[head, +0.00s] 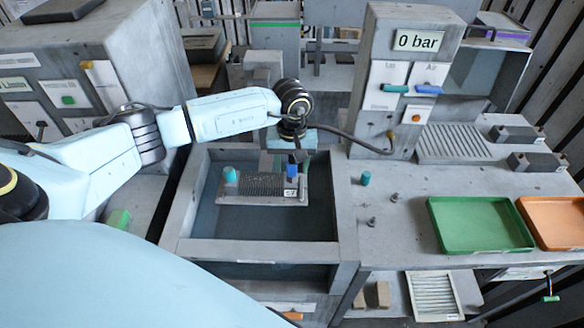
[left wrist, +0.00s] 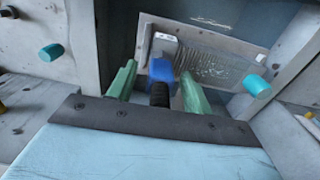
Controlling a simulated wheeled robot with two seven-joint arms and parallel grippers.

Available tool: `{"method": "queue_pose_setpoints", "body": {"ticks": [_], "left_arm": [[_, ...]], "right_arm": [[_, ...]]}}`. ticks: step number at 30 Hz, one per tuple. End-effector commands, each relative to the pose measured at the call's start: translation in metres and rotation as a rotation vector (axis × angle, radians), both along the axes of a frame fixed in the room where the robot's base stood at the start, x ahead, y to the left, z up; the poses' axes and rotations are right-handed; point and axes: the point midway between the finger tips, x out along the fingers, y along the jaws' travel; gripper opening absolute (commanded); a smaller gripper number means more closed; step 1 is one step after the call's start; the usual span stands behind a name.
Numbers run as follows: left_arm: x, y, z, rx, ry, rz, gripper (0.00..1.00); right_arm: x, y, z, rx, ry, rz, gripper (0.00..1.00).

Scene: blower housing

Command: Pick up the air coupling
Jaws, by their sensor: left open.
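The air coupling (head: 291,171) is a small blue piece at the right end of a grey ribbed plate (head: 262,203), beside a small label. In the left wrist view the blue coupling (left wrist: 161,70) has a black ribbed stem (left wrist: 160,94) pointing toward the gripper. My left gripper (left wrist: 156,90) has green fingers, open, one on each side of the stem, with visible gaps. In the head view the left gripper (head: 291,160) points down over the coupling, and the wrist partly hides it. My right gripper is not in view.
The plate sits in an open grey-walled basin (head: 265,250), with a teal plug (head: 230,174) at its left end. Another teal plug (head: 365,178) stands on the bench. A dark hose (head: 370,148) runs near the panel. Green (head: 480,225) and orange (head: 555,222) trays lie right.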

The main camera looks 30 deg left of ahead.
Motion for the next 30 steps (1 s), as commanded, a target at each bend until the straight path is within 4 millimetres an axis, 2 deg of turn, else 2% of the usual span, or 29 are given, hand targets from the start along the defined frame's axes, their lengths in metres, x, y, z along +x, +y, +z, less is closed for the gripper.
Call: {"method": "queue_pose_setpoints", "body": {"ticks": [2,12,19,22,26,30], "left_arm": [[0.0,0.0,0.0,0.0,0.0,0.0,0.43],[0.0,0.0,0.001,0.0,0.0,0.0,0.0],[0.0,0.0,0.002,0.0,-0.001,0.0,0.0],[0.001,0.0,0.008,0.0,-0.004,-0.001,0.0],[0.002,0.001,0.029,0.002,-0.007,-0.002,0.0],[0.001,0.001,0.059,0.001,-0.007,-0.001,0.0]], "right_arm": [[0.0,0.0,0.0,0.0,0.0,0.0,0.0],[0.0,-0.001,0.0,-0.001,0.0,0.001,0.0],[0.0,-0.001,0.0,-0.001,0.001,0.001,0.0],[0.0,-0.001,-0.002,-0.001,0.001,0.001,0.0],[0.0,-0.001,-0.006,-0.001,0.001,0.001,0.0],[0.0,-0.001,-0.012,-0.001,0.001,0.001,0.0]]}}
